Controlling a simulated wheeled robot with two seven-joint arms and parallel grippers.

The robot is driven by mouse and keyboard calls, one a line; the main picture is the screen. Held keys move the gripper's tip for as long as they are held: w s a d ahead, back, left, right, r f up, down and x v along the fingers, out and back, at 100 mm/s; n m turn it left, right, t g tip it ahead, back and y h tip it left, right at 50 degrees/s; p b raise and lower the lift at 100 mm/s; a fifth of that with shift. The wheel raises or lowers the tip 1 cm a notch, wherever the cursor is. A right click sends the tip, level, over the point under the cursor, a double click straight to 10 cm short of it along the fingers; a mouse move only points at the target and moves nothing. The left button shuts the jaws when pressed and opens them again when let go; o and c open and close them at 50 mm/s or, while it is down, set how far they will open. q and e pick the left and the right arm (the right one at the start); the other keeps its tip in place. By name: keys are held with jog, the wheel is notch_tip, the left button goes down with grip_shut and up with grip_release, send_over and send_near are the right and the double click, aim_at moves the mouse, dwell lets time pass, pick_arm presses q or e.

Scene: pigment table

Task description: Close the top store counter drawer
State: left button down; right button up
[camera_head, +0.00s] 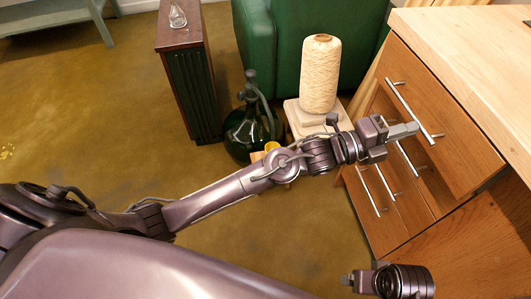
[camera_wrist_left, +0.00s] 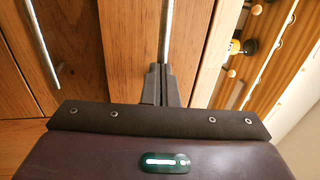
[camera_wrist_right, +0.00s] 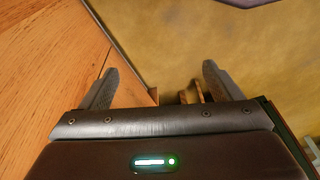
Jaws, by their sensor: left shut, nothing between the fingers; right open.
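The store counter (camera_head: 478,35) stands at the right with a pale wooden top. Its top drawer (camera_head: 450,110) has a brown wooden front and a long metal bar handle (camera_head: 405,100); the front appears to stand out past the lower drawers (camera_head: 380,215). My left gripper (camera_head: 415,129) is shut and empty, its fingertips in front of the top drawer near the handle's lower part. In the left wrist view the shut fingers (camera_wrist_left: 161,82) line up with a metal handle (camera_wrist_left: 166,30); I cannot tell whether they touch. My right gripper (camera_wrist_right: 160,85) is open and empty, low beside the counter.
A cream thread cone (camera_head: 320,75) stands on a pale stand left of the counter, close to my left forearm. A green glass bottle (camera_head: 247,132), a dark cabinet (camera_head: 188,75) and a green armchair (camera_head: 285,45) are behind. The floor (camera_head: 90,120) at the left is clear.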

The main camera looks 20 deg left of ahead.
aim_at(421, 125)
pick_arm(q)
jog(key=x, duration=0.3)
jog(key=shift+w+d+f+b, duration=0.2)
jog(key=shift+f+b, duration=0.1)
jog(key=shift+b, duration=0.1)
jog(key=shift+w+d, duration=0.15)
jog(key=shift+d, duration=0.1)
jog(key=shift+r, duration=0.25)
pick_arm(e)
jog(key=shift+w+a+n+t+y, duration=0.3)
jog(key=shift+w+a+t, duration=0.15)
jog(key=shift+a, duration=0.25)
pick_arm(q)
jog(key=shift+w+r, duration=0.1)
pick_arm(e)
jog(key=shift+s+f, duration=0.1)
pick_arm(q)
jog(key=shift+a, duration=0.1)
pick_arm(e)
jog(key=shift+s+f, duration=0.1)
jog(key=shift+f, duration=0.05)
